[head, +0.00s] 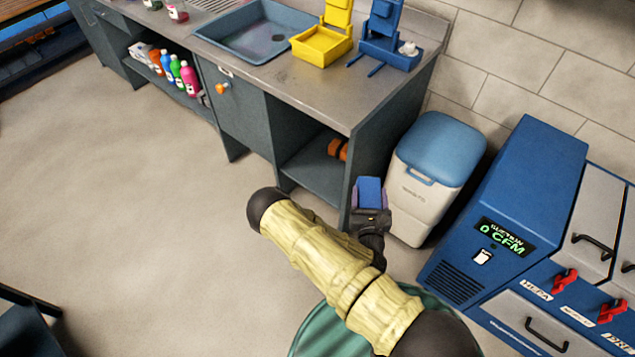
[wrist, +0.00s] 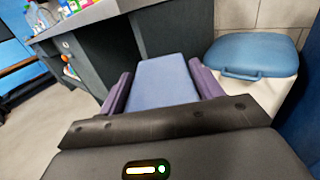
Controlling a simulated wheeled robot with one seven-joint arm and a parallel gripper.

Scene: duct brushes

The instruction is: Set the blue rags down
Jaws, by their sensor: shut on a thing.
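The blue rags (head: 369,189) show as a small folded blue block in the head view, held at the end of my arm. In the wrist view the blue rags (wrist: 168,80) fill the space between two purple fingers. My gripper (head: 370,200) is shut on them, in the air in front of the bench's right end and left of the white bin. My gripper also shows in the wrist view (wrist: 165,90). The underside of the rags is hidden.
A bench (head: 330,92) holds a sink (head: 256,35), a yellow holder (head: 322,45) and a blue holder (head: 385,45). A blue-lidded white bin (head: 430,175) stands right of the bench. A blue machine (head: 510,225) stands at the right. Open floor (head: 120,200) lies left.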

